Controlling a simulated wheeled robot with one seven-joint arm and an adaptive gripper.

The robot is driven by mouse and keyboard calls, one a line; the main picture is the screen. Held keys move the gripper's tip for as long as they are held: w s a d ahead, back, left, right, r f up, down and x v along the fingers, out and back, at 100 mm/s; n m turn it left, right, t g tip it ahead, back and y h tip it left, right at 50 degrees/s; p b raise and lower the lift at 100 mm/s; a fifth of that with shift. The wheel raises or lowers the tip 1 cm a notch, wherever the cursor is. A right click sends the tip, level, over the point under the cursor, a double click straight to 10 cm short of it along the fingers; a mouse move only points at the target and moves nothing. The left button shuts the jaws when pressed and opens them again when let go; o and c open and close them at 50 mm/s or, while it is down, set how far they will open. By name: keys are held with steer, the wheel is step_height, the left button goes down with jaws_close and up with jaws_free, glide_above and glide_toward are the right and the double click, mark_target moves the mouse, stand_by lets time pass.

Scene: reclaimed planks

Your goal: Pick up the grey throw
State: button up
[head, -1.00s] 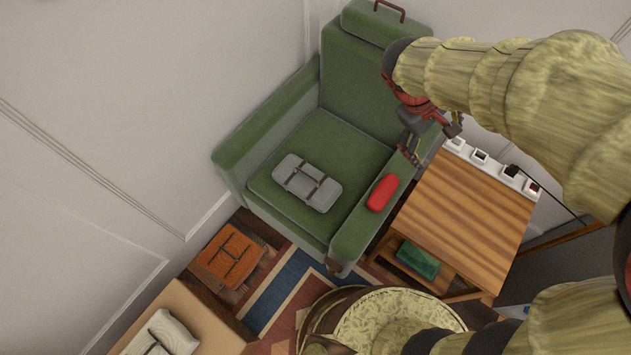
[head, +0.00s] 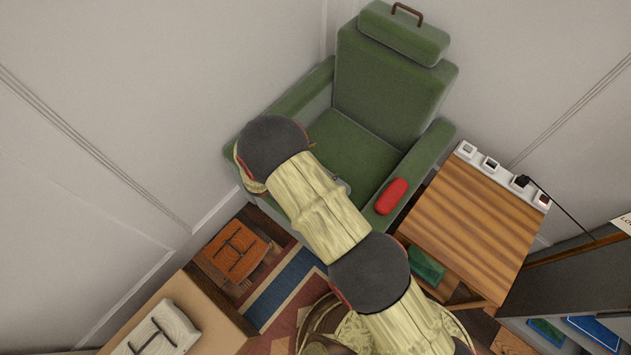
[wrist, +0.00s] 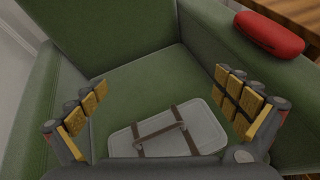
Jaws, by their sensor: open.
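The grey throw (wrist: 195,128) is a folded light-grey bundle with brown straps and a handle. It lies on the seat of the green armchair (head: 392,75). In the head view my arm covers nearly all of it. In the wrist view my gripper (wrist: 158,112) is open, with its two yellow-padded fingers wide apart. The throw lies low in the picture between and beyond the fingers, and its near edge is hidden by the gripper body. I see nothing held between the fingers.
A red case (head: 391,196) lies on the chair's right armrest, also in the wrist view (wrist: 269,34). A wooden side table (head: 470,230) with a white power strip (head: 505,178) stands to the right. An orange strapped bundle (head: 236,250) is on a stool at left. The chair's armrests flank the seat.

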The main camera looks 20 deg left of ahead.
steer(key=s+a+f+n, duration=0.1)
steer(key=f, duration=0.2)
steer(key=s+a+f+n+t+y, duration=0.1)
steer(key=s+a+f+n, duration=0.1)
steer(key=f, duration=0.2)
steer(key=s+a+f+n+t+y, duration=0.1)
steer(key=s+a+f, duration=0.1)
steer(key=f, duration=0.2)
steer(key=shift+s+a+n, duration=0.1)
steer(key=shift+s+n, duration=0.15)
steer(key=shift+n, duration=0.15)
steer(key=shift+w+f, duration=0.2)
steer(key=shift+y, duration=0.3)
steer(key=x, duration=0.2)
steer(key=b+x, duration=0.1)
steer(key=x, duration=0.1)
steer(key=b+x, duration=0.1)
steer(key=x, duration=0.1)
steer(key=shift+w+f, duration=0.1)
steer(key=shift+f, duration=0.25)
steer(key=shift+w+b, duration=0.3)
steer(key=shift+w, duration=0.05)
steer(key=shift+c, duration=0.3)
steer(key=shift+d, duration=0.2)
steer(key=c, duration=1.8)
